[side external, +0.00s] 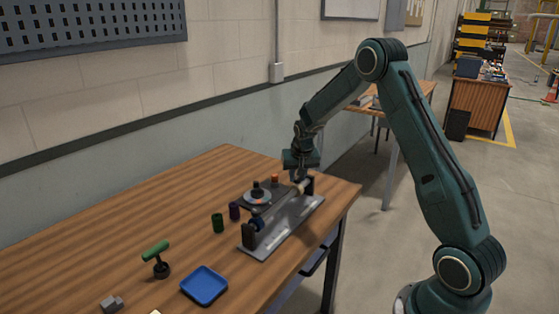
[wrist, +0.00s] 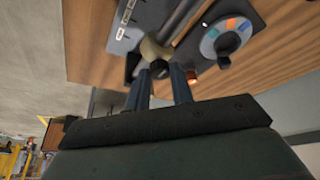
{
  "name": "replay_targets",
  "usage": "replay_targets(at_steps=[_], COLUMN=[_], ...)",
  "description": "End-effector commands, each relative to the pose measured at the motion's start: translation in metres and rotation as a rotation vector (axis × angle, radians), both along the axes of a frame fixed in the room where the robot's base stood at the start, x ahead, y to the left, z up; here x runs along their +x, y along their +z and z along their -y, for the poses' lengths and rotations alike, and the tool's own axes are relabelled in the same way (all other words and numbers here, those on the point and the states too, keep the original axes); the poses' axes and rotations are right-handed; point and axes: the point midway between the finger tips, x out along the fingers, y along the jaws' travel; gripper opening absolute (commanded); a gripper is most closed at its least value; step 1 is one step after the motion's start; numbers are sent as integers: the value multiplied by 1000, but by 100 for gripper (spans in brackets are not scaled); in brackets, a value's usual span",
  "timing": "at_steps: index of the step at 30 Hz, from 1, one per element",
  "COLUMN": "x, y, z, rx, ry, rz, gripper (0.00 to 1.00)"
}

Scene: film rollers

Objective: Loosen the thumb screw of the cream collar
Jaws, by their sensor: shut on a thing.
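The cream collar (wrist: 155,48) sits around the grey roller shaft (wrist: 180,24) in the wrist view. Its dark thumb screw (wrist: 160,69) points toward my gripper (wrist: 160,82), between the two fingertips. My gripper is shut on the thumb screw. In the side view my gripper (side external: 299,176) reaches down at the far end of the roller stand (side external: 285,229). The cream collar (side external: 300,187) shows there as a small pale patch just under the fingers. The thumb screw is hidden in that view.

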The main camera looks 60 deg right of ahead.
Motion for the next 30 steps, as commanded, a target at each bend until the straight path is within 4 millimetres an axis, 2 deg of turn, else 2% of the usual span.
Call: replay_targets(at_steps=[7, 19, 20, 22, 23, 30], x=[-1, -1, -1, -1, -1, -1], y=[0, 0, 0, 0, 0, 0], z=[1, 1, 1, 1, 1, 1], rx=[-1, -1, -1, -1, -1, 0], ry=[65, 72, 71, 71, 71, 72], rz=[-1, -1, -1, -1, -1, 0], gripper=[0, 0, 29, 43, 45, 45])
